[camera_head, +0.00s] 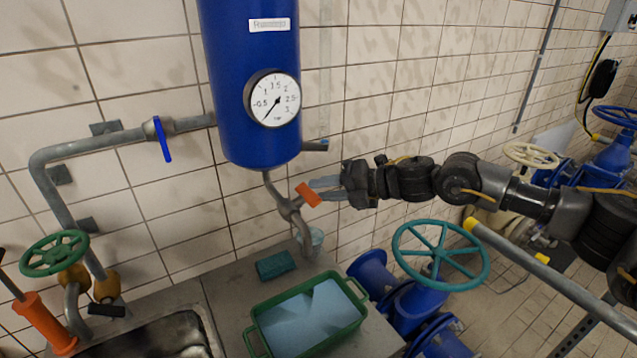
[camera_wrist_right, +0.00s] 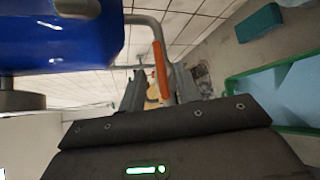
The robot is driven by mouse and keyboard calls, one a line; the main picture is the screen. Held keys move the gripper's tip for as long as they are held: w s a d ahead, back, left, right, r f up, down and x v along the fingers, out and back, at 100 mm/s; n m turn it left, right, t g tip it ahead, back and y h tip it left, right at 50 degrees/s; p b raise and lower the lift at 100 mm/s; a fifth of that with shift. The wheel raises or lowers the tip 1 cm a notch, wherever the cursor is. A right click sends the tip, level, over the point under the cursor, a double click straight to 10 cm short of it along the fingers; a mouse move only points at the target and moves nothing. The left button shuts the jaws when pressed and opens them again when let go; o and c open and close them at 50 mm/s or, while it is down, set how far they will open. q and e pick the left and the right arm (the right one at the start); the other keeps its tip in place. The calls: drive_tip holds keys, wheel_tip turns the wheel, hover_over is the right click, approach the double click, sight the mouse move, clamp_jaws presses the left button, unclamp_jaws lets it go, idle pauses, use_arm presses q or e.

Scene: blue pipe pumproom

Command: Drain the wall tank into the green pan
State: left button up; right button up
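The blue wall tank (camera_head: 225,80) hangs on the tiled wall with a round dial gauge (camera_head: 272,98) on its front. A grey drain pipe (camera_head: 274,188) comes from its underside and bends down toward the green pan (camera_head: 257,331). The pan holds pale bluish liquid; I see no clear stream. An orange lever (camera_head: 308,195) sits on the drain pipe. My right gripper (camera_head: 324,191) is at this lever, fingers apart. In the right wrist view the lever (camera_wrist_right: 160,68) shows between the fingers; contact is unclear. My left gripper is not in view.
A metal sink (camera_head: 165,335) is left. A blue-levered valve (camera_head: 162,138) is on the left pipe. A teal handwheel (camera_head: 440,254) stands below my right arm.

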drive_tip(key=shift+x, duration=0.85)
drive_tip(key=shift+c, duration=0.2)
clamp_jaws()
